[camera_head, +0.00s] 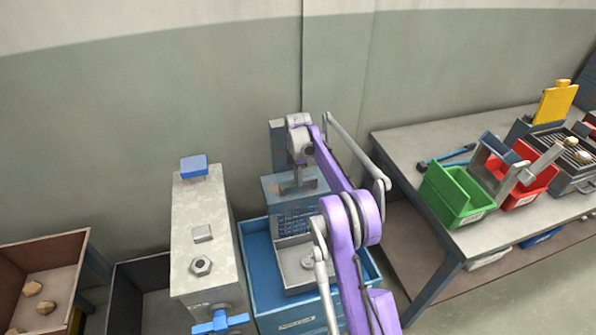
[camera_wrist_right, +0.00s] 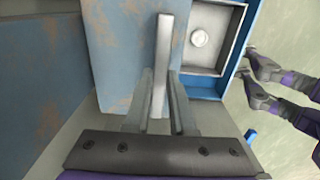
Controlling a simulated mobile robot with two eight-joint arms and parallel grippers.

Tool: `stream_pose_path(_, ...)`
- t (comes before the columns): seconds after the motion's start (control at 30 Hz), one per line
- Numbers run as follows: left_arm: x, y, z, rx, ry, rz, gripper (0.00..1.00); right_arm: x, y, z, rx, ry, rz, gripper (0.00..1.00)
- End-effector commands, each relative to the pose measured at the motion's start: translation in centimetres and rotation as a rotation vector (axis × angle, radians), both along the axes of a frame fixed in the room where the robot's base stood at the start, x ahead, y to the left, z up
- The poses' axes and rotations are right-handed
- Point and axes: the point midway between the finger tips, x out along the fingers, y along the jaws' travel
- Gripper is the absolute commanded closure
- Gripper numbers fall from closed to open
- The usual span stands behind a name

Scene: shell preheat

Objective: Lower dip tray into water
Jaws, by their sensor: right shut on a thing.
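My right gripper (camera_head: 298,183) is above the back part of the blue tank (camera_head: 268,300). In the right wrist view, its fingers (camera_wrist_right: 163,103) are shut on an upright grey bar handle (camera_wrist_right: 163,50). The bar stands in front of a worn blue plate (camera_wrist_right: 120,50), which also shows under the gripper in the head view (camera_head: 275,187). Below the plate, a mesh part (camera_head: 292,222) and a grey tray (camera_head: 291,288) with a round piece in it show inside the tank. My arm hides part of the tray and the tank's right side. I cannot tell the water level.
A pale cabinet (camera_head: 187,235) with a blue valve handle (camera_head: 220,323) stands left of the tank. A brown bin (camera_head: 45,255) is at far left. At right, a workbench (camera_head: 425,145) carries a green bin (camera_head: 455,195), a red bin (camera_head: 525,185) and a grill.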

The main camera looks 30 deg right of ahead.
Motion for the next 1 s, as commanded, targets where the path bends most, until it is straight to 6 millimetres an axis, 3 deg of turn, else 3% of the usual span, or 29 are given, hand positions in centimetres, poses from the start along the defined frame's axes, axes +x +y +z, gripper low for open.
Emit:
stream_pose_path(0.03, -0.5, 0.0, -1.3, 0.000, 0.010, 0.000, 0.03, -0.2, 0.0, -2.3, 0.001, 0.004, 0.001, 1.00)
stream_pose_path(0.1, -0.8, 0.0, -2.3, 0.000, 0.016, 0.000, 0.03, -0.2, 0.1, -4.3, 0.001, 0.004, 0.001, 1.00)
stream_pose_path(0.5, -2.2, 0.0, -7.2, 0.000, 0.041, 0.000, 0.03, -0.1, 0.0, -14.2, 0.002, 0.003, 0.000, 1.00)
stream_pose_path(0.7, -2.4, 0.0, -8.7, 0.000, 0.046, 0.000, 0.03, -0.1, 0.0, -17.1, 0.002, 0.003, 0.000, 1.00)
stream_pose_path(1.0, -2.6, 0.0, -9.5, 0.000, 0.049, 0.000, 0.03, -0.1, 0.0, -18.8, 0.001, 0.002, 0.000, 1.00)
